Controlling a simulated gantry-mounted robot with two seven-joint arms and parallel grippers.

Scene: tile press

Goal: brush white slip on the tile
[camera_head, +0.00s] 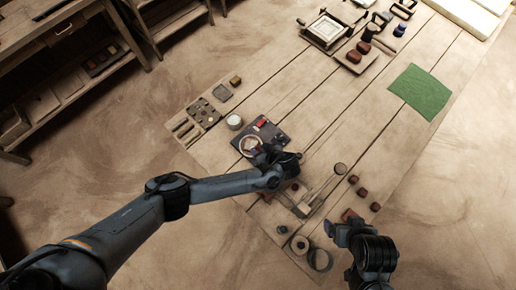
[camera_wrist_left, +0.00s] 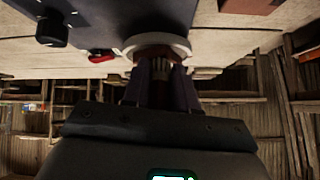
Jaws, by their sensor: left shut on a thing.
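My left gripper (camera_head: 272,152) is over the dark board (camera_head: 270,133), beside a round white-rimmed dish (camera_head: 242,148). In the left wrist view my left gripper (camera_wrist_left: 160,88) is shut on a slim brown thing, likely the brush (camera_wrist_left: 160,68), its far end at or in the white dish (camera_wrist_left: 135,44). The fingers hide most of it; I cannot tell whether its tip touches slip. A flat reddish-brown block, perhaps the tile (camera_wrist_left: 250,5), shows at the top right. My right gripper (camera_head: 340,232) is at the front right of the table; its fingers are unclear.
A red piece (camera_head: 260,123) lies on the dark board. A framed press (camera_head: 325,30) stands at the back, a green mat (camera_head: 420,91) at the right. Small brown blocks (camera_head: 362,192) and a dark ring (camera_head: 320,260) lie near the front. The table's middle is mostly clear.

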